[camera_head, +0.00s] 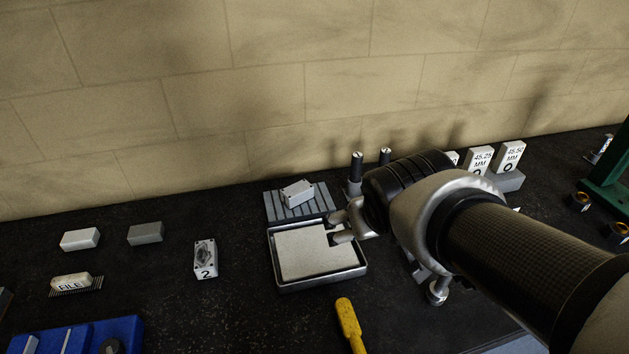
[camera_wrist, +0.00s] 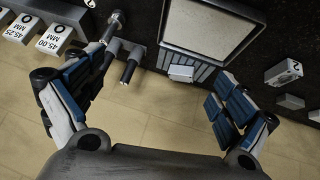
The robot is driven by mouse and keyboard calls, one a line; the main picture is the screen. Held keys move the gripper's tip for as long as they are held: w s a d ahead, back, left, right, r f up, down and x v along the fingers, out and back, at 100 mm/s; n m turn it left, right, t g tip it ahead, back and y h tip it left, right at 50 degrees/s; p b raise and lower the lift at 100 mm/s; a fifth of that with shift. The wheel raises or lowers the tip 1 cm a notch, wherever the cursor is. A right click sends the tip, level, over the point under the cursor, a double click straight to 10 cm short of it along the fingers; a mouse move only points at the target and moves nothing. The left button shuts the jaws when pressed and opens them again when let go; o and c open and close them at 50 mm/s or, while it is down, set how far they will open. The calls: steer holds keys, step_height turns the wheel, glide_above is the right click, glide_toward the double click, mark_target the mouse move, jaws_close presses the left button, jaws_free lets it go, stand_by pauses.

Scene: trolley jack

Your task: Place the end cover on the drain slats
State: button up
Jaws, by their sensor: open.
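A small light-grey block with dark holes near its corners, seemingly the end cover (camera_head: 298,193), rests at a slant on the grey ribbed drain slats (camera_head: 320,203), behind the tray. In the wrist view the cover (camera_wrist: 181,73) lies on the slats (camera_wrist: 201,71), between my spread fingers in the picture and apart from them. My gripper (camera_head: 341,228) is open and empty, to the right of the cover and over the tray's back right part. Both fingers show in the wrist view (camera_wrist: 158,82).
A metal tray (camera_head: 318,281) with a pale pad sits in front of the slats. Dark-topped pins (camera_head: 356,168) stand right of the slats. A block marked 2 (camera_head: 205,258) stands left. A yellow handle (camera_head: 349,322) lies in front. Marked gauge blocks (camera_head: 510,156) stand right. A wall closes the back.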

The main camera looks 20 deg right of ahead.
steer(key=s+a+g+y, duration=0.1)
steer(key=s+a, duration=0.2)
steer(key=s, duration=0.3)
steer(key=s+a+f+g+y, duration=0.1)
steer(key=s+a, duration=0.2)
steer(key=s, duration=0.4)
steer(key=shift+s+f, duration=0.15)
steer(key=shift+s, duration=0.15)
steer(key=shift+d, duration=0.1)
